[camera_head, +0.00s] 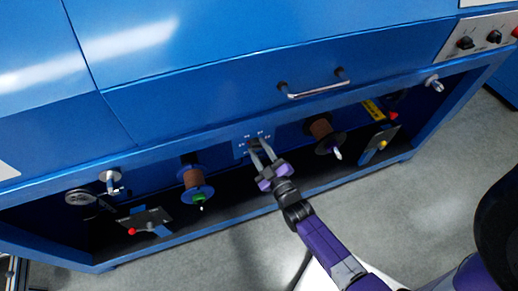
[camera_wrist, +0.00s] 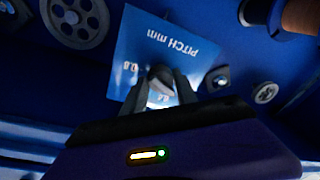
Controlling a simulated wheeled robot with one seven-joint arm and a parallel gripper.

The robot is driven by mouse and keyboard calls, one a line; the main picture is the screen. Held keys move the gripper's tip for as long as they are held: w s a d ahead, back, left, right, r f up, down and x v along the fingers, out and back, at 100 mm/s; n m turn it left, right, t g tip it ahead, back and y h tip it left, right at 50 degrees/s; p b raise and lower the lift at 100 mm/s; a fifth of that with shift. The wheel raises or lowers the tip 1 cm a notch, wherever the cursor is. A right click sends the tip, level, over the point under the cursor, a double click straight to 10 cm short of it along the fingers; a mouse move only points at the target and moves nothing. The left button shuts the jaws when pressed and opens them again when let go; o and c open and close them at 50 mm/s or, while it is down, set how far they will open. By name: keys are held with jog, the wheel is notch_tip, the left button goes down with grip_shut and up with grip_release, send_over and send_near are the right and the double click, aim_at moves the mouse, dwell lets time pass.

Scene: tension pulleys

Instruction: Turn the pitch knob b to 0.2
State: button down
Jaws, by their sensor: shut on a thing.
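The blue pitch panel (camera_head: 240,148) sits in the middle of the machine's lower opening. In the wrist view the panel (camera_wrist: 185,48) reads "PITCH mm" upside down, with a 0.8 mark at its left. A dark knob with a light face (camera_wrist: 160,84) is on the panel. My gripper (camera_head: 262,154) reaches it from the front, and in the wrist view its fingers (camera_wrist: 161,92) are closed around the knob. The knob's pointer and most of the scale are hidden by the fingers. I cannot tell whether this is knob b or its setting.
A spool with a green part (camera_head: 197,186) is left of the panel, and a brown spool (camera_head: 321,130) is right. A metal handle (camera_head: 316,90) juts out above. Grey pulleys (camera_wrist: 76,18) show close to the panel in the wrist view. The floor in front is mostly clear.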

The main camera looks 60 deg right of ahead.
jog(key=shift+n+g, duration=0.3)
jog(key=shift+n, duration=1.8)
jog(key=shift+s, duration=0.1)
jog(key=shift+f, duration=0.1)
jog(key=c, duration=1)
grip_release()
jog(key=shift+o, duration=0.2)
jog(key=v, duration=0.7)
jog(key=shift+s, duration=0.35)
jog(key=shift+a, duration=0.1)
